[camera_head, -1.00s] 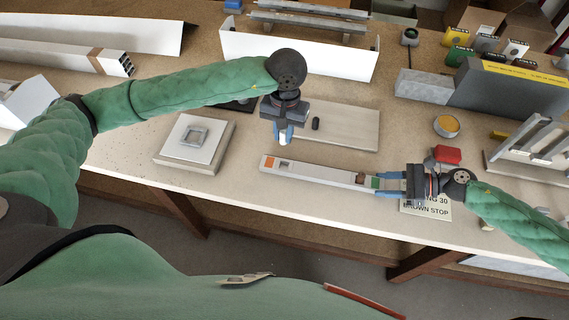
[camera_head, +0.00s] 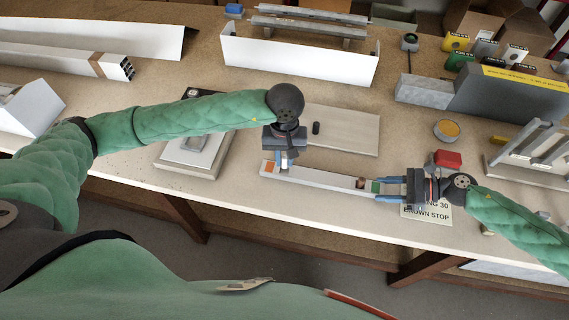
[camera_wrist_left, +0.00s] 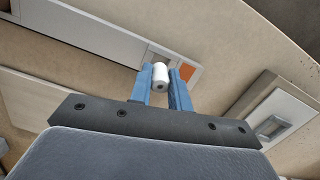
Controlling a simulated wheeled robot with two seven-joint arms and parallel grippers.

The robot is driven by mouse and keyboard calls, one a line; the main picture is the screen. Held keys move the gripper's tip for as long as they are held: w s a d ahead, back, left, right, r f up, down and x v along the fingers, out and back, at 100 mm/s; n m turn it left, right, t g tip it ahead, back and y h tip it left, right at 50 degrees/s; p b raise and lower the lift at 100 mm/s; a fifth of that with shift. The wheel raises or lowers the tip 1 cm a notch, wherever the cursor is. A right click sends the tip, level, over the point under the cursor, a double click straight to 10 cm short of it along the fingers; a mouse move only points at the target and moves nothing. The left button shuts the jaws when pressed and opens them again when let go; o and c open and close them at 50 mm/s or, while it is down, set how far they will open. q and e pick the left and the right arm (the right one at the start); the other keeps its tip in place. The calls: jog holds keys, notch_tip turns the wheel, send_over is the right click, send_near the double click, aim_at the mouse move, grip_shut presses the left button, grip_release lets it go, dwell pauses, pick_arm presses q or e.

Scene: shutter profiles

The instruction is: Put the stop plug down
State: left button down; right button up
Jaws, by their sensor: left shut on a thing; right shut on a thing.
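My left gripper (camera_head: 284,160) is over the left part of a long white profile (camera_head: 325,181), just right of its orange patch (camera_head: 269,168). In the head view the plug is mostly hidden by the fingers. My right gripper (camera_head: 393,188) is shut on the profile's right end, near a green patch (camera_head: 374,186).
A brown piece (camera_head: 360,182) shows in the profile. Behind lies a pale board (camera_head: 350,130) with a dark cylinder (camera_head: 316,128). A square plate with a frame (camera_head: 187,160) is at left. A red block (camera_head: 447,158) and a "BROWN STOP" card (camera_head: 428,215) are by the right gripper.

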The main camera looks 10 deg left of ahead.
aim_at(284, 168)
pick_arm(q)
notch_tip(284, 168, down, 3)
jog(key=shift+f, duration=0.1)
jog(key=shift+s+f, duration=0.15)
pick_arm(e)
jog(key=shift+s+r, duration=0.1)
pick_arm(q)
jog(key=shift+f, duration=0.1)
